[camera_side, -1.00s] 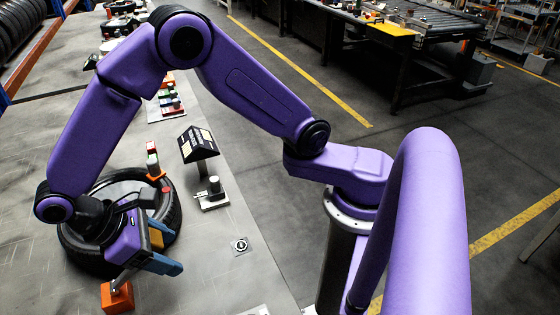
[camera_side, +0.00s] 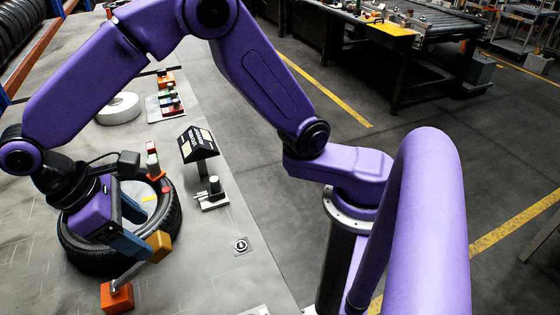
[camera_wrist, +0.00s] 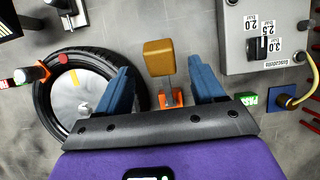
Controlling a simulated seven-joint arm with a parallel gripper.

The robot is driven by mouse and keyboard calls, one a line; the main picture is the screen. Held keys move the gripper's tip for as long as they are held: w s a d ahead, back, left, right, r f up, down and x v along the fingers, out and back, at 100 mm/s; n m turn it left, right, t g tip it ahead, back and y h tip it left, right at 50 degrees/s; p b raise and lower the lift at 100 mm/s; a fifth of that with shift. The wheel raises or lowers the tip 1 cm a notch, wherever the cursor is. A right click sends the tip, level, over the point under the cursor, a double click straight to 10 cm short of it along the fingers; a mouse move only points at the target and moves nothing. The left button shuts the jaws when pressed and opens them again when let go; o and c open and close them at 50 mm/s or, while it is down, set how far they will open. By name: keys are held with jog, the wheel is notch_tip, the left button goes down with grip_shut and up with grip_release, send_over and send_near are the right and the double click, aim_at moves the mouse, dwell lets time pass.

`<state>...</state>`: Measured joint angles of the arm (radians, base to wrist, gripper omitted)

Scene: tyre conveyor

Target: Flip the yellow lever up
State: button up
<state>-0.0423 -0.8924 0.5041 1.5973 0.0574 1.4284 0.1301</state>
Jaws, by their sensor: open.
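The lever has a yellow block-shaped handle (camera_side: 159,246) on a grey shaft that slants up to the right from an orange base (camera_side: 117,297) in the side view. In the wrist view the handle (camera_wrist: 160,57) stands between and slightly beyond my fingertips, with the orange base (camera_wrist: 173,99) nearer the palm. My gripper (camera_side: 142,230) is open, its blue fingers apart. In the wrist view my gripper (camera_wrist: 160,75) has one finger on each side of the shaft, with gaps visible. In the side view the handle is close to the nearer finger; contact cannot be told.
A black tyre (camera_side: 172,225) lies beside the lever, under my wrist. A grey box with a dial (camera_wrist: 262,35) is at the right in the wrist view.

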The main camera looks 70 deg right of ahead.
jog(key=v, duration=0.7)
jog(key=s+d+f+n+t+y, duration=0.1)
jog(key=s+d+f, duration=0.2)
jog(key=s+d, duration=0.6)
jog(key=s+d+f+n+t+y, duration=0.2)
jog(key=s+d, duration=0.6)
jog(key=d, duration=0.7)
jog(key=shift+s+d+f+n+y, duration=0.3)
jog(key=shift+s+d+f, duration=0.1)
jog(key=shift+f, duration=0.1)
notch_tip(320, 180, up, 11)
jog(key=m+g+h, duration=0.3)
jog(key=m+h, duration=0.1)
send_over(152, 243)
jog(key=w+a, duration=0.5)
jog(key=x, duration=1.7)
jog(key=shift+s+f, duration=0.2)
jog(key=shift+f, duration=0.15)
